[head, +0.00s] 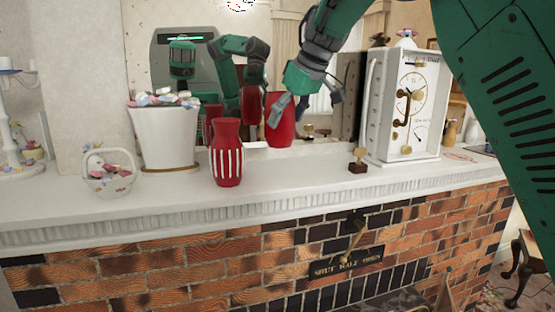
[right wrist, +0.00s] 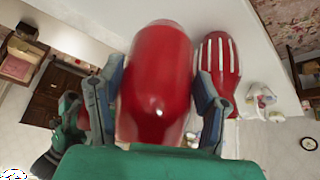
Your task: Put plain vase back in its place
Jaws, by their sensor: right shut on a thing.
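The plain red vase (head: 281,129) is in my right gripper (head: 289,103), over the white mantel shelf (head: 300,178). In the right wrist view the plain vase (right wrist: 157,75) sits between the two fingers of the right gripper (right wrist: 158,95). The striped vase (right wrist: 217,65) also shows beside the right finger in the right wrist view. My left gripper is not in view.
Left of the striped vase stand a white planter (head: 165,138) and a small white basket (head: 109,175). To the right are a small brass item (head: 358,160) and a white clock (head: 402,105). A mirror behind the shelf reflects me. Front shelf right of the striped vase is clear.

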